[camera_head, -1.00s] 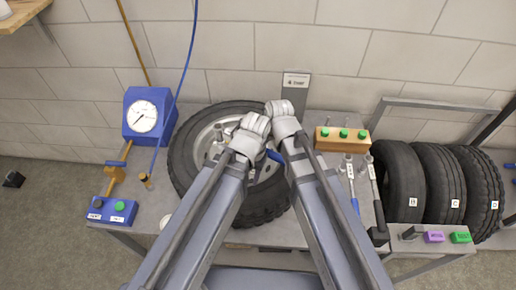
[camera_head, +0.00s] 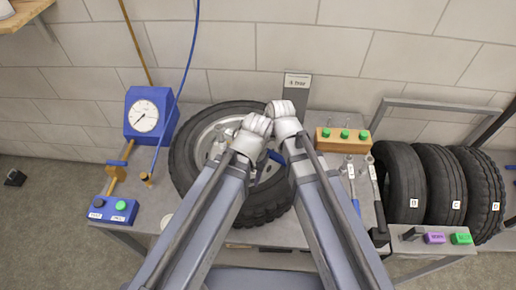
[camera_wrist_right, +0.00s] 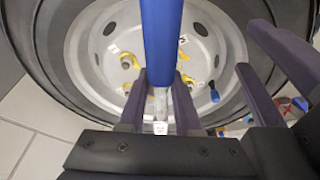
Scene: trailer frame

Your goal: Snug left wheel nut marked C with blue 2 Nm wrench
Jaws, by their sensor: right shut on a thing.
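The wheel, a black tyre (camera_head: 187,160) around a grey rim (camera_wrist_right: 85,50), lies on the bench under both my arms. My right gripper (camera_wrist_right: 160,92) is shut on the blue-handled wrench (camera_wrist_right: 162,40), whose handle stands over the rim in the right wrist view. In the head view only a bit of blue shows between my wrists. Several yellow-marked nuts (camera_wrist_right: 130,61) sit around the rim; their small white tags are unreadable here. My left gripper (camera_wrist_right: 262,65) appears at the right of the wrist view, its fingers apart with nothing seen between them. Its fingertips are hidden in the head view.
A blue gauge (camera_head: 146,116) with a hose stands left, above a blue button box (camera_head: 113,209). A wooden block (camera_head: 342,141) with green knobs and two wrenches (camera_head: 352,180) are right of the wheel. Upright tyres (camera_head: 403,180) marked with letters stand farther right.

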